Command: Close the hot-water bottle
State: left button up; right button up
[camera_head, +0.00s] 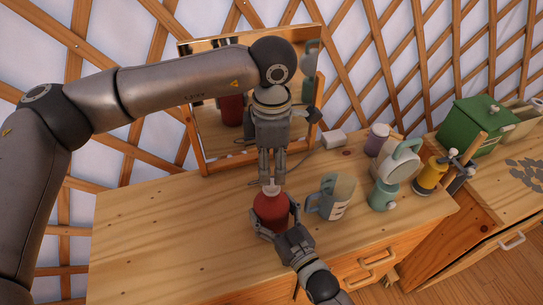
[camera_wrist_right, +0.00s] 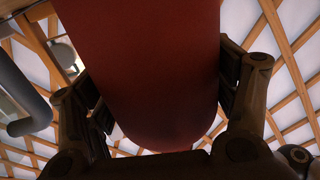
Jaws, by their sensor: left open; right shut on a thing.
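The red hot-water bottle (camera_head: 270,211) stands on the wooden cabinet top, with a pale neck or stopper (camera_head: 271,188) at its upper end. My right gripper (camera_head: 274,226) is shut around the bottle's body from the front. In the right wrist view the red bottle (camera_wrist_right: 150,70) fills the middle, with fingers of my right gripper (camera_wrist_right: 160,95) on both sides. My left gripper (camera_head: 271,178) points down from above, its fingertips right at the pale top. It is open. I cannot tell whether the pale piece is seated, as the fingers partly hide it.
A framed mirror (camera_head: 215,120) stands behind the bottle. A measuring jug (camera_head: 332,197) is close on the right. Beyond it are a pale green mixer-like appliance (camera_head: 391,175), a purple-lidded jar (camera_head: 377,139) and a yellow canister (camera_head: 430,176). The cabinet top's left side (camera_head: 160,235) is clear.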

aim_at(271, 183)
pick_arm(q)
jog(key=n, duration=0.4)
jog(key=shift+r, duration=0.3)
jog(key=n, duration=0.3)
jog(key=shift+r+n, duration=0.25)
jog(key=shift+n, duration=0.05)
jog(key=shift+f, duration=4.05)
jog(key=c, duration=1.1)
jog(key=o, duration=1.2)
